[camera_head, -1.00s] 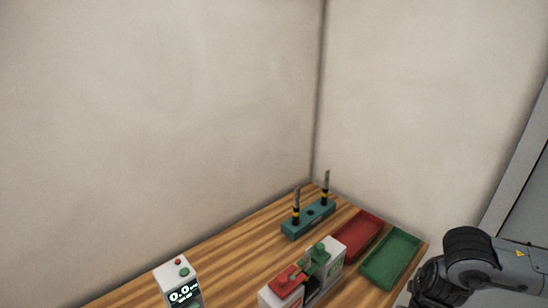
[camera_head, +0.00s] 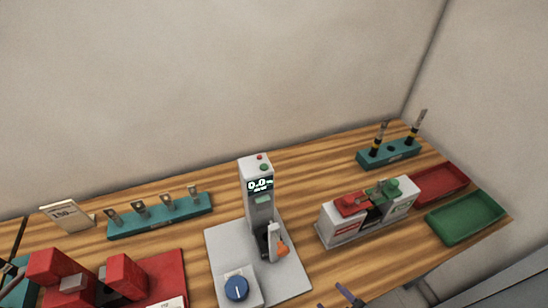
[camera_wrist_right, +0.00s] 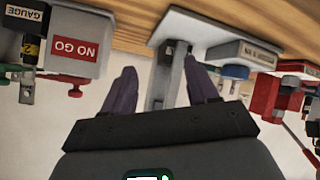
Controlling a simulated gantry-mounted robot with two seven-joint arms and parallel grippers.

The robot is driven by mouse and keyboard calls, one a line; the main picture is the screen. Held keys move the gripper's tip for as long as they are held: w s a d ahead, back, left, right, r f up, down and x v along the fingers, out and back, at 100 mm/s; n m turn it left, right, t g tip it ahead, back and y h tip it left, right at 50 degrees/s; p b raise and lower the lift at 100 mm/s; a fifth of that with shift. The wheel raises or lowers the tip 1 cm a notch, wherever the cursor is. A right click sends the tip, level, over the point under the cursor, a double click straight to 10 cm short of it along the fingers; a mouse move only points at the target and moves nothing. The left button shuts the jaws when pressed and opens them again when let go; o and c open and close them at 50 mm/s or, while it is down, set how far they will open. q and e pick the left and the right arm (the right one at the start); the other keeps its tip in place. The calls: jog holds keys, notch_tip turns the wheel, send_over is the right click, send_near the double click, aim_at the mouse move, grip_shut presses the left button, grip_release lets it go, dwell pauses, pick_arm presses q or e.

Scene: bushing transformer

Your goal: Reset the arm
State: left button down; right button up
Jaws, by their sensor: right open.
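My right gripper (camera_head: 343,296) shows only by its dark purple fingertips at the bottom edge of the head view, in front of the grey test stand and the gauge block. In the right wrist view its two fingers (camera_wrist_right: 160,90) are spread apart with nothing held between them. The grey test stand (camera_wrist_right: 162,75) appears beyond the gap between them, apart from the fingers. Most of my right arm is outside the head view. My left gripper is not in view.
The test stand (camera_head: 259,215) has a lit display and a blue knob. A gauge block (camera_head: 345,224), red tray (camera_head: 440,181), green tray (camera_head: 466,218) and teal tool rack (camera_head: 388,154) stand to its right. Another teal rack (camera_head: 160,221) and a red fixture (camera_head: 166,270) are left.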

pick_arm(q)
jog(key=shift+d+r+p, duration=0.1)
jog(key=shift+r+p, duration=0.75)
jog(key=shift+p, duration=0.1)
pick_arm(e)
jog(key=s+d+f+m+g+h, duration=0.3)
jog(key=s+d+m+g+h, duration=0.1)
jog(key=s+d+m+g, duration=0.35)
pick_arm(q)
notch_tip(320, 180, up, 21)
jog(key=p, duration=2)
jog(key=shift+p, duration=0.3)
pick_arm(e)
notch_tip(320, 180, up, 21)
jog(key=a, duration=0.1)
jog(key=shift+s+a+f+t, duration=0.2)
jog(key=shift+s+a+t, duration=0.15)
jog(key=shift+s+a, duration=0.1)
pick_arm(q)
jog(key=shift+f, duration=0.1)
pick_arm(e)
jog(key=shift+d, duration=0.1)
